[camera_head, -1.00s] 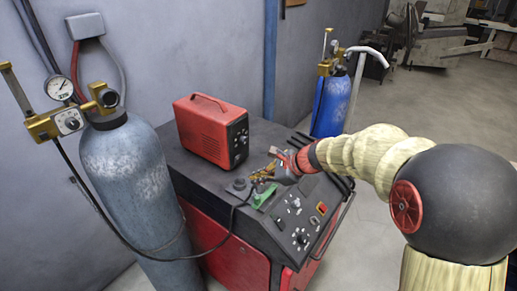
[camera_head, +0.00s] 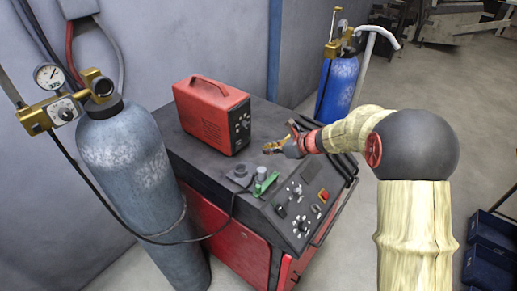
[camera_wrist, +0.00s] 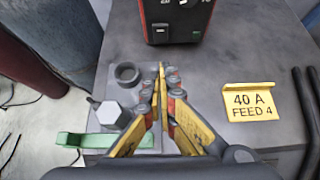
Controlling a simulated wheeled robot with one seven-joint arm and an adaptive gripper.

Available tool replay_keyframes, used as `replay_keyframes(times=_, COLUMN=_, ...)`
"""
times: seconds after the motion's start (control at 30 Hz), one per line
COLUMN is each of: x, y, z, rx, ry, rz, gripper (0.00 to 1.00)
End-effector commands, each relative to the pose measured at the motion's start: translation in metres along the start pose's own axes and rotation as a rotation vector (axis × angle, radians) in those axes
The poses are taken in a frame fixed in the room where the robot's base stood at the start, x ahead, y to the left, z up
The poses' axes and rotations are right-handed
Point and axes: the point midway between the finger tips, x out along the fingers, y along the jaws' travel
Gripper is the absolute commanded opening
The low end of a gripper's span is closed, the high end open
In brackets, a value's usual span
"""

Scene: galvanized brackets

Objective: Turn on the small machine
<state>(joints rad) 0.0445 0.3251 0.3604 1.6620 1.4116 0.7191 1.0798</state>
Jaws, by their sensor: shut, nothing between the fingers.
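The small machine (camera_head: 212,115) is a red box with a top handle and a dark front panel with knobs. It stands upright on top of a larger dark grey and red machine (camera_head: 185,150). In the wrist view the lower part of the small machine's dark front (camera_wrist: 176,28) shows at the top edge. My gripper (camera_head: 268,149) is in front and to the right of the small machine, apart from it, above the larger machine's top. In the wrist view its yellow fingers (camera_wrist: 161,70) are together and empty, pointing towards the small machine.
A green piece (camera_head: 265,184) and a grey ring (camera_wrist: 127,73) are left of my gripper. A yellow label plate (camera_wrist: 249,101) reading "40 A FEED 4" is to its right. Gas cylinders stand left (camera_head: 125,165) and behind (camera_head: 338,85). Blue crates (camera_head: 489,250) are far right.

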Motion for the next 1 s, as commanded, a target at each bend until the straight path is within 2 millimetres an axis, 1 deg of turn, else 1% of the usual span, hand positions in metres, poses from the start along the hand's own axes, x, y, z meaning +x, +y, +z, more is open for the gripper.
replay_keyframes(times=0.43, x=0.085, y=0.002, z=-0.001, rx=-0.001, ry=0.002, rz=0.004, gripper=0.0)
replay_keyframes(times=0.5, x=0.095, y=0.001, z=0.003, rx=-0.002, ry=0.0, rz=0.002, gripper=0.0)
replay_keyframes(times=0.6, x=0.104, y=0.001, z=0.015, rx=-0.004, ry=-0.001, rz=0.002, gripper=0.0)
replay_keyframes(times=0.7, x=0.112, y=0.001, z=0.022, rx=-0.002, ry=0.0, rz=0.001, gripper=0.0)
replay_keyframes(times=0.83, x=0.117, y=0.001, z=0.027, rx=-0.002, ry=0.0, rz=0.001, gripper=0.0)
replay_keyframes(times=1.0, x=0.119, y=0.001, z=0.029, rx=-0.001, ry=0.0, rz=0.001, gripper=0.0)
